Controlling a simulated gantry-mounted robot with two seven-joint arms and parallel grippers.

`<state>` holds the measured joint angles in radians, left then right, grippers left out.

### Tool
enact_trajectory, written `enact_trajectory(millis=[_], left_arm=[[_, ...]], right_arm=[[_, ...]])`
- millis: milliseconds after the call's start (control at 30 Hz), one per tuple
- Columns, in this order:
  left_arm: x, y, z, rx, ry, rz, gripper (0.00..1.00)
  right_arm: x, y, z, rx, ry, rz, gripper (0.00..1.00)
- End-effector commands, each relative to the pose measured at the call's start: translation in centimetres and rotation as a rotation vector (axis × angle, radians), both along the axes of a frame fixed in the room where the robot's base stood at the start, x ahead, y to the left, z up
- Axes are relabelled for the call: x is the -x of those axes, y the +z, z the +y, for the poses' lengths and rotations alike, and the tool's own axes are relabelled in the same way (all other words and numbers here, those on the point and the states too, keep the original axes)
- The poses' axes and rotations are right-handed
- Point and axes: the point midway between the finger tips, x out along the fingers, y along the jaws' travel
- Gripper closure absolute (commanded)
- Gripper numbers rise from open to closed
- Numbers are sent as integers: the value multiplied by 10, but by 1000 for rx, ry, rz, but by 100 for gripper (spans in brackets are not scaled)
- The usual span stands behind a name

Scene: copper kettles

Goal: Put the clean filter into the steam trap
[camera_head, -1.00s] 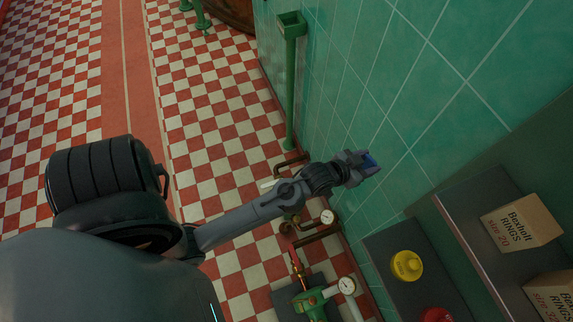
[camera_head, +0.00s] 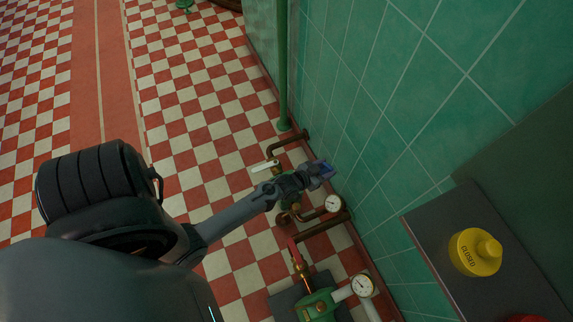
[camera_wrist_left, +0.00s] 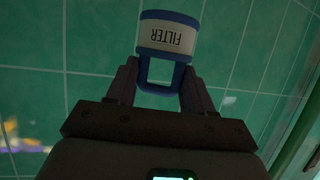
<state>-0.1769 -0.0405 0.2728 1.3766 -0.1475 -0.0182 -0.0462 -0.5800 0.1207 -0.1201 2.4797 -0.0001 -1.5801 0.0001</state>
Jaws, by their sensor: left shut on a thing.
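My left gripper (camera_head: 312,174) is shut on the filter (camera_wrist_left: 170,38), a short white and blue cylinder with a square blue loop. In the left wrist view the loop sits between the fingers and the printed word FILTER appears upside down. In the head view only a small blue part of the filter (camera_head: 325,169) shows, close to the green tiled wall. Pipework with a gauge (camera_head: 332,203) lies behind and below the gripper. A green fitting (camera_head: 318,304) with a second gauge is at the bottom. I cannot tell which part is the steam trap. My right gripper is not in view.
A dark shelf (camera_head: 430,222) at the right carries a yellow CLOSED knob (camera_head: 475,252) and part of a red one (camera_head: 527,318). A green post (camera_head: 282,75) stands along the wall. A white-handled valve (camera_head: 264,166) is left of the gripper.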

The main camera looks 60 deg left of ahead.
Motion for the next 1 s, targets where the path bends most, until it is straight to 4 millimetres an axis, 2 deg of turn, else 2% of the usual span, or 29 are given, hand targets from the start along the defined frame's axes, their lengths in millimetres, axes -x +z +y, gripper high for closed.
enact_trajectory(millis=[33, 200, 300, 433, 667, 1000], left_arm=[[4, -35, 4, 1, 7, 2, 80], [16, -92, 13, 1, 25, 1, 80], [22, -116, 17, -1, 33, 0, 80], [27, -137, 21, 0, 42, 0, 80], [38, -160, 30, -2, 49, -1, 80], [80, -201, 77, -3, 50, 2, 80]], right_arm=[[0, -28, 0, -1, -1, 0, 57], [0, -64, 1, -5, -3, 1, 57], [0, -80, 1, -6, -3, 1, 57], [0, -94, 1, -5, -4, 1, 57], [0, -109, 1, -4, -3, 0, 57], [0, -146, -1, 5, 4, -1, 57]])
